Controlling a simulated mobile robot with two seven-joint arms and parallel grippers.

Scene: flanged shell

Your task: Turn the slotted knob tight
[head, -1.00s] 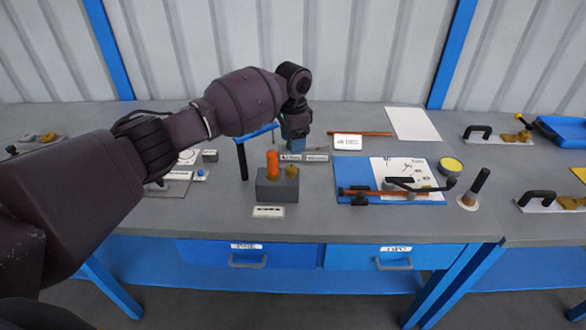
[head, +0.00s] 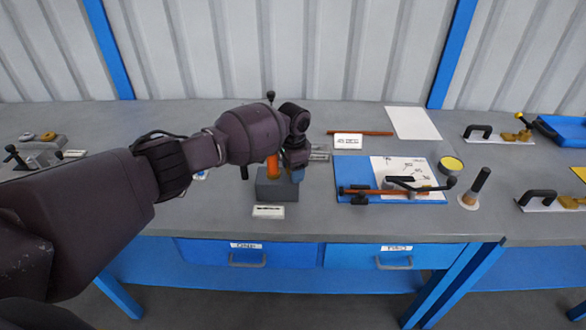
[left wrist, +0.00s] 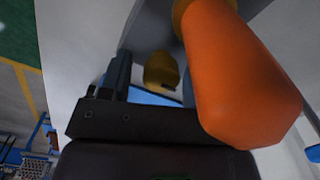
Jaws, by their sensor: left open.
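The brass slotted knob (left wrist: 160,70) shows in the left wrist view, with a dark slot on its near face; in the head view my wrist hides it. The grey block (head: 277,190) that bears it stands on the bench, with an orange handle (head: 273,166) upright beside the knob. The orange handle also fills the right of the left wrist view (left wrist: 235,75). My left gripper (head: 297,174) is open, pointing down at the block's right part. One dark finger shows left of the knob, with a gap; the orange handle partly hides the other side. My right gripper is not in view.
A white label (head: 268,211) lies in front of the block. To the right are a blue board (head: 347,170) with a clamp and paper, a yellow-topped tin (head: 451,164) and a dark upright handle (head: 480,182). The orange handle stands very close to my gripper.

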